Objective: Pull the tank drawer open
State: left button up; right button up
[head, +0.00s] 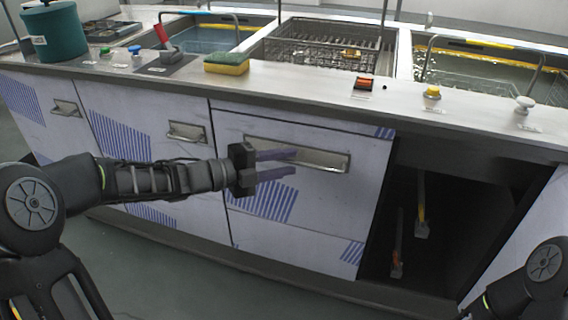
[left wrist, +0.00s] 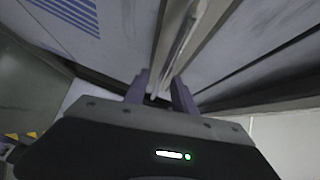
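The tank drawer (head: 310,205) is the white and blue-striped front panel below the counter, left of the dark open bay. It looks shut. Its long metal handle (head: 325,160) runs along the upper part of the panel. My left gripper (head: 292,163) is in front of the handle's left half with its two fingers apart. In the left wrist view the handle (left wrist: 183,35) runs toward the gap between the open fingers (left wrist: 160,90). I cannot tell whether the fingers touch it. My right gripper is out of view; only part of my right arm shows.
The dark open bay (head: 450,215) holds yellow and orange-handled items. Other handled panels (head: 140,150) are at left. On the counter (head: 300,85) are a teal pot (head: 55,32), a sponge (head: 227,63), knobs and sunken tanks. Floor in front is clear.

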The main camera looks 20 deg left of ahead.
pick_arm(q)
jog(key=shift+c, duration=0.4)
grip_shut()
dwell(0.9)
